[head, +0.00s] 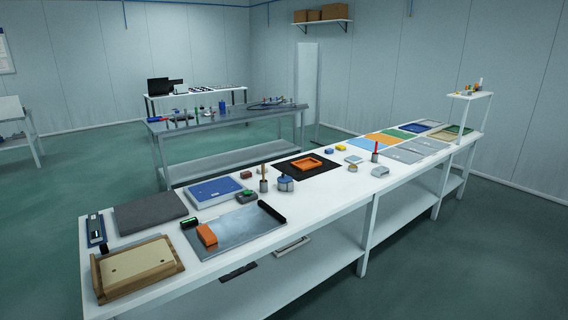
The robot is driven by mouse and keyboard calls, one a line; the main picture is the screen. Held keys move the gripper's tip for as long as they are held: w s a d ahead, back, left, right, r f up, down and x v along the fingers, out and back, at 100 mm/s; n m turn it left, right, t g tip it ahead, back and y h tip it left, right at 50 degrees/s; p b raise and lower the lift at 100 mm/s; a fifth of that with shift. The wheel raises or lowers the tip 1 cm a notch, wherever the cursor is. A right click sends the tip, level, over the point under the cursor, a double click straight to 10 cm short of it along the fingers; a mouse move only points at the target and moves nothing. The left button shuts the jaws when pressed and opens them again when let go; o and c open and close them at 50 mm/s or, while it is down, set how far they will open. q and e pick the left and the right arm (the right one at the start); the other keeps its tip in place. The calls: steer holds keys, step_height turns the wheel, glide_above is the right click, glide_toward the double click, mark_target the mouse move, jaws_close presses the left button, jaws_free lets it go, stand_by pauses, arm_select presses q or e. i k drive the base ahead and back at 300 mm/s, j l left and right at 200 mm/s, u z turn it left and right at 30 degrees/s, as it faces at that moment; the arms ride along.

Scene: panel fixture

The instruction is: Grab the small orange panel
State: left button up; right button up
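A small orange panel-like piece with a raised rim (305,164) lies on a black mat (290,175) near the middle of the long white table. An orange block (206,235) sits on a grey metal sheet (245,229) nearer to me. A flat orange sheet (386,138) lies farther along the table among other coloured sheets. I cannot tell which of these is the small orange panel. Neither of my grippers shows in the head view.
The long white table (330,206) also bears a blue panel (214,190), a dark grey pad (150,212), a wooden fixture (137,268) and several small tools. A grey bench (228,117) stands behind it. Green floor (455,265) is clear at right.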

mark_target(303, 164)
steer(key=i+z, duration=0.5)
steer(key=i+j+z, duration=0.15)
steer(key=i+z, duration=0.6)
steer(key=i, duration=0.95)
steer(key=i+l, duration=0.05)
